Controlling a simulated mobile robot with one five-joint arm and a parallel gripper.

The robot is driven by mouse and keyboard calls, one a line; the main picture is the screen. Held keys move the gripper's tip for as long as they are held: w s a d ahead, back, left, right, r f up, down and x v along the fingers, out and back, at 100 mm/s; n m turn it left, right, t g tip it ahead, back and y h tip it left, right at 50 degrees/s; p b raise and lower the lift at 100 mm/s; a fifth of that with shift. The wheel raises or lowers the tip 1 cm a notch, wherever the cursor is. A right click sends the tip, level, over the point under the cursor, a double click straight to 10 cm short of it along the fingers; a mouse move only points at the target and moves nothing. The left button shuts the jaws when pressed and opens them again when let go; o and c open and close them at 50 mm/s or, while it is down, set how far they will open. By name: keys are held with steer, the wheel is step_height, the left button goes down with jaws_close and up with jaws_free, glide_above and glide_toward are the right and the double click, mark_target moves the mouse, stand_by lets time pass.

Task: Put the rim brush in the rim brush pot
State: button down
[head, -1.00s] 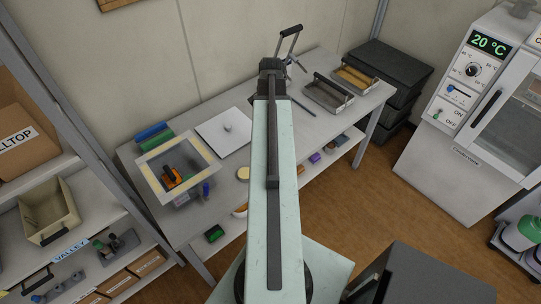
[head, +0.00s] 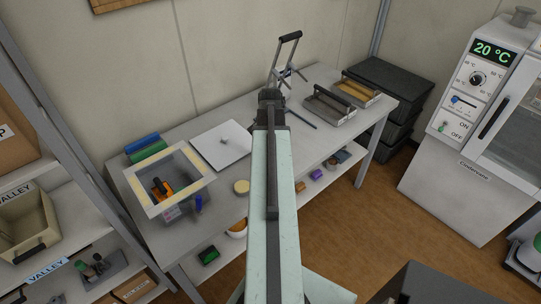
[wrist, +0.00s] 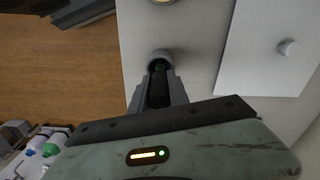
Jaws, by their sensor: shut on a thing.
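In the wrist view my gripper (wrist: 159,88) points down over the grey table, close to its edge. Its jaws are shut on a thin dark thing, probably the rim brush, mostly hidden between them. A small grey round rim (wrist: 159,54) shows around the jaw tips, with a dark inside and a trace of green; it looks like the rim brush pot. I cannot tell whether the brush is inside it or only above it. In the head view my arm hides the gripper, brush and pot.
A white board with a knob (head: 223,141) lies left of my arm, beside a cream disc (head: 242,187). A framed box (head: 151,204) holds an orange tool. A tall lever handle (head: 290,37) and two trays (head: 330,107) stand beyond, towards the right.

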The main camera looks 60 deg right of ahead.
steer(key=shift+f, duration=0.2)
steer(key=c, duration=1.3)
jaws_free()
steer(key=shift+r, duration=0.1)
steer(key=shift+o, duration=0.2)
step_height(320, 180, up, 12)
steer(key=p, duration=1.2)
steer(key=shift+r, duration=0.25)
steer(key=shift+f, duration=0.1)
